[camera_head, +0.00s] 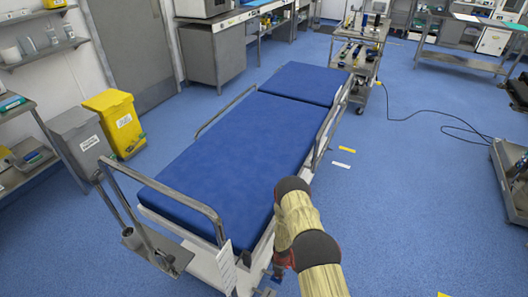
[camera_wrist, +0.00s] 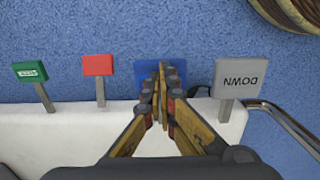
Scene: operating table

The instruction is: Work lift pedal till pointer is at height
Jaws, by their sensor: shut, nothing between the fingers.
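The operating table (camera_head: 222,140) has a blue mattress and metal side rails. In the wrist view, several pedals stick out from its white base (camera_wrist: 60,125): a green one (camera_wrist: 30,72), a red one (camera_wrist: 98,65), a blue one (camera_wrist: 148,76) and a grey one marked DOWN (camera_wrist: 237,78). My gripper (camera_wrist: 162,75) is shut and empty, its fingertips over the blue pedal and hiding its middle. Contact with it cannot be told. Any lettering on the blue pedal is hidden. A white card (camera_head: 226,270) hangs at the table's near end; its marks are too small to read. I cannot make out a pointer.
A steel trolley (camera_head: 362,50) stands beyond the table's head end. A yellow bin (camera_head: 115,118) and a grey bin (camera_head: 80,140) stand at the left. A black cable (camera_head: 425,114) lies on the blue floor at the right. The floor right of the table is mostly clear.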

